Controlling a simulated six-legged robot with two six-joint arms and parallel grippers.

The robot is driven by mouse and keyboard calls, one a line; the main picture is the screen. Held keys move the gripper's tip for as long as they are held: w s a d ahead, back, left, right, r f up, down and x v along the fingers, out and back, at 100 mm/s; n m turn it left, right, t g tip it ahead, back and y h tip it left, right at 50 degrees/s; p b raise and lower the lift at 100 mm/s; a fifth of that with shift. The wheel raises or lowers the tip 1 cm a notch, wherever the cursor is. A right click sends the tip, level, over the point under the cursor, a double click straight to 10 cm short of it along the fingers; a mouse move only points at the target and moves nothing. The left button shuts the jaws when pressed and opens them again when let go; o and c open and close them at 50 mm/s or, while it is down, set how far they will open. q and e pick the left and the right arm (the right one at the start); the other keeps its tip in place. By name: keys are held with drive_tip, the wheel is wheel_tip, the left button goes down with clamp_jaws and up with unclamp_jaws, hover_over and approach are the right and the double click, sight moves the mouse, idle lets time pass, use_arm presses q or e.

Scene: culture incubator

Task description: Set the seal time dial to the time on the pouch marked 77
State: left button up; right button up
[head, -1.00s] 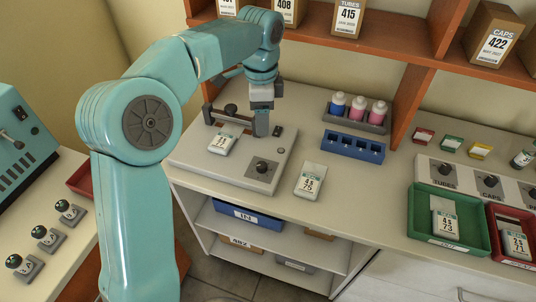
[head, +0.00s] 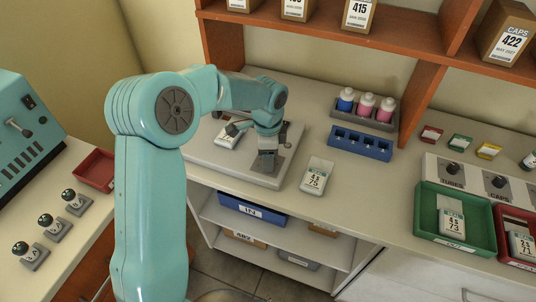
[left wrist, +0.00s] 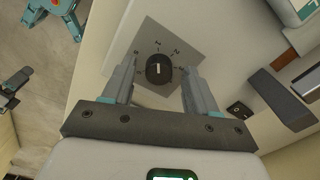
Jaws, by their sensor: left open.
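The seal time dial (left wrist: 159,69) is a black round knob with a white line, on a grey plate (left wrist: 185,48) with several marks around it. In the left wrist view the line runs roughly up and down the picture. My left gripper (left wrist: 159,76) is open, with one finger on each side of the dial; contact cannot be told. In the head view my left gripper (head: 268,167) hides the dial on the pale sealer (head: 210,160). A white pouch (head: 228,137) lies on the sealer, partly behind the arm; its label is too small to read surely. My right gripper is out of view.
A pouch marked 75 (head: 315,178) lies on the bench right of the sealer. A blue rack (head: 361,144) and a grey holder with bottles (head: 364,110) stand behind. A green tray (head: 427,212) with a pouch marked 73 is farther right.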

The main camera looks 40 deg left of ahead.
use_arm(q)
drive_tip(key=shift+s, duration=0.15)
drive_tip(key=shift+f, duration=0.1)
drive_tip(key=shift+c, duration=1.3)
drive_tip(key=c, duration=0.8)
drive_tip(key=shift+m, duration=0.3)
drive_tip(key=m, duration=0.2)
drive_tip(key=m+p, duration=0.1)
drive_tip(key=m, duration=0.1)
drive_tip(key=shift+w+r, duration=0.2)
drive_tip(key=m+p, duration=0.1)
drive_tip(key=m, duration=0.4)
drive_tip(key=shift+p, duration=0.3)
